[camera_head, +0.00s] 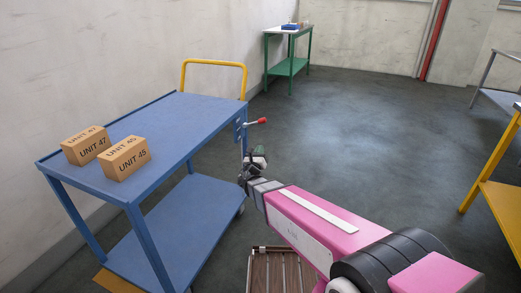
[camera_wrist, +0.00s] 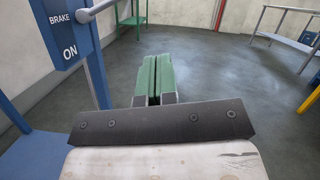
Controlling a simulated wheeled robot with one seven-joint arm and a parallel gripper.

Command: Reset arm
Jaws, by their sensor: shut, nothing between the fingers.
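My gripper (camera_wrist: 155,80) has green fingers, and they are shut together with nothing between them. In the head view my gripper (camera_head: 259,152) is at the end of my pink arm (camera_head: 310,222), just right of the blue cart (camera_head: 180,125). It is close to the brake lever with a red knob (camera_head: 262,121).
Two cardboard boxes, UNIT 47 (camera_head: 86,147) and UNIT 45 (camera_head: 125,159), sit on the cart's top. A green table (camera_head: 289,32) stands at the back wall. A yellow-legged table (camera_head: 505,190) is at the right. The floor between is clear.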

